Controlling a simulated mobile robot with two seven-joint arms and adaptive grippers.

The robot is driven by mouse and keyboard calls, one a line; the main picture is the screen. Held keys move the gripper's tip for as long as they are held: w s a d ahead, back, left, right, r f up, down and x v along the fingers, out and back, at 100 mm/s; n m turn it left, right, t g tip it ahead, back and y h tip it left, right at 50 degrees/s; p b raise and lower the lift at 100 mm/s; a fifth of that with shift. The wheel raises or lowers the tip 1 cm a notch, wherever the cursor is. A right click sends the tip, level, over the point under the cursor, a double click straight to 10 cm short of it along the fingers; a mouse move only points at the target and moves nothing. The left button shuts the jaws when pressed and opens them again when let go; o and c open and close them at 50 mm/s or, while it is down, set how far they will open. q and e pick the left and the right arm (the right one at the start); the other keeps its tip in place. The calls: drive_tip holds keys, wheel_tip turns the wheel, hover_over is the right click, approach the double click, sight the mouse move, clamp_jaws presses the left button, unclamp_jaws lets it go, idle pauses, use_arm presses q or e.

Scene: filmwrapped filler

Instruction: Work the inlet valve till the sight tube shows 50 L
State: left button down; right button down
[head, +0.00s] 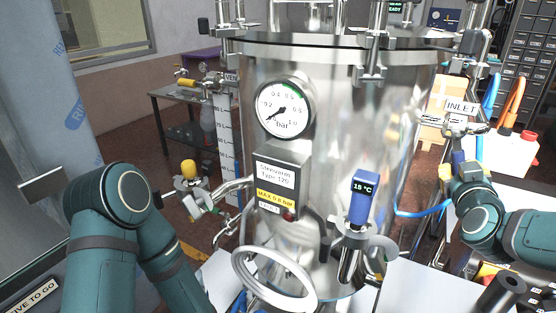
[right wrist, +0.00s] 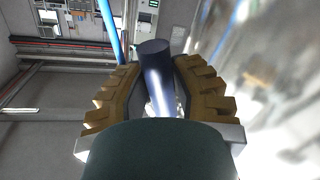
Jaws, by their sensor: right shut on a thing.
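The steel vessel (head: 342,130) stands in the middle of the head view. The INLET label (head: 461,107) hangs at its right, above the steel inlet valve fitting (head: 466,128). My right gripper (head: 457,164), with yellow fingers, is just below that fitting, shut on the valve's handle. In the right wrist view the dark-ended handle (right wrist: 155,62) lies between the two ridged fingers. The sight tube scale (head: 224,130) stands upright at the vessel's left; its level and numbers are too small to read. My left arm shows at lower left, but its gripper is out of view.
A round pressure gauge (head: 284,107) and a blue thermometer reading 15 °C (head: 362,195) are on the vessel's front. A yellow-knobbed valve (head: 188,172) is at its left. A large steel ring (head: 275,281) stands low in front. Blue and orange hoses are at right.

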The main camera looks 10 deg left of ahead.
drive_tip(key=shift+w+a+f+m+t+b, duration=0.1)
drive_tip(key=shift+w+a+m+t+b, duration=0.1)
drive_tip(key=shift+a+m+b, duration=0.35)
drive_tip(key=shift+w+a+f+m+t+b, duration=0.15)
drive_tip(key=shift+a+m, duration=0.15)
drive_tip(key=shift+m, duration=0.4)
drive_tip(key=shift+w+a+f+m+t+b, duration=0.1)
drive_tip(key=shift+w+a+m+b, duration=0.1)
drive_tip(key=shift+a+m+b, duration=0.35)
drive_tip(key=shift+d+r, duration=0.1)
drive_tip(key=c, duration=0.8)
unclamp_jaws()
drive_tip(key=shift+o, duration=0.2)
drive_tip(key=v, duration=0.7)
drive_tip(key=shift+s, duration=0.25)
